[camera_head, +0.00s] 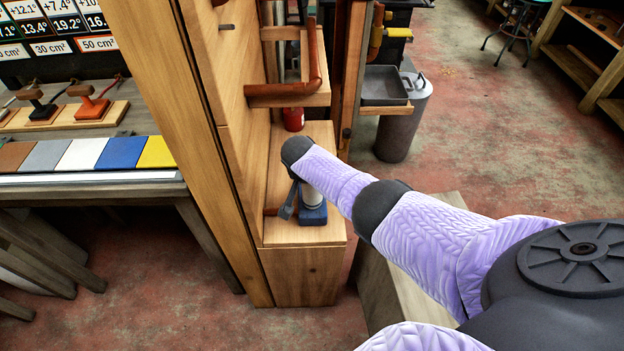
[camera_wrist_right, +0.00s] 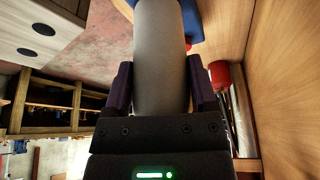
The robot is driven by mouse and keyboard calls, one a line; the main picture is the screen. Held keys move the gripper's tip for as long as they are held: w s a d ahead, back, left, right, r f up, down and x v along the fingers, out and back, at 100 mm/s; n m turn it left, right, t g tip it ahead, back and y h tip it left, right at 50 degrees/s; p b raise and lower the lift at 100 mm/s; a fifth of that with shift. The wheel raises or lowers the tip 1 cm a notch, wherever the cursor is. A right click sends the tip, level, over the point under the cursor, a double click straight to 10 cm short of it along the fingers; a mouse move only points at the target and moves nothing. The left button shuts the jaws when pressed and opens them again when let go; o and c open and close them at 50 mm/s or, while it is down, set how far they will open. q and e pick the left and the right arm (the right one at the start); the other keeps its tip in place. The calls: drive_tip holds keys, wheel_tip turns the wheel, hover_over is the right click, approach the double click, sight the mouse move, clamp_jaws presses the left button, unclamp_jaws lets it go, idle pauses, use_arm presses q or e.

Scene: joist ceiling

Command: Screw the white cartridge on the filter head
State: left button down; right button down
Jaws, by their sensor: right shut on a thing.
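My right gripper (camera_wrist_right: 158,92) is shut on the white cartridge (camera_wrist_right: 160,50), a pale smooth cylinder between its two fingers. My right gripper there (camera_head: 287,206) is largely hidden by my own wrist. The blue block also shows behind the far end of the cartridge in the wrist view (camera_wrist_right: 192,18); I cannot tell whether they touch. My left gripper is not in view.
A wooden panel (camera_head: 225,90) stands just left of the shelf (camera_head: 325,236). A copper pipe (camera_head: 292,90) runs above it. A red object (camera_head: 293,119) stands at the shelf's back. A grey bin (camera_head: 402,125) stands on the floor to the right.

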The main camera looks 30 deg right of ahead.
drive_tip(key=shift+w+a+f+m+b, duration=0.15)
drive_tip(key=shift+w+m+b, duration=0.1)
drive_tip(key=shift+m+b, duration=0.35)
drive_tip(key=shift+m+g+h, duration=0.3)
drive_tip(key=shift+m+g, duration=0.1)
drive_tip(key=shift+m, duration=0.3)
drive_tip(key=m+g+b, duration=0.1)
drive_tip(key=m+b, duration=0.1)
drive_tip(key=shift+w+m, duration=0.2)
drive_tip(key=shift+m, duration=0.2)
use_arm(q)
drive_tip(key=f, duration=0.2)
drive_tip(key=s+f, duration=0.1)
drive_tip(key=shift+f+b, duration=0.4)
use_arm(e)
drive_tip(key=shift+r+m, duration=0.3)
drive_tip(key=shift+m, duration=0.2)
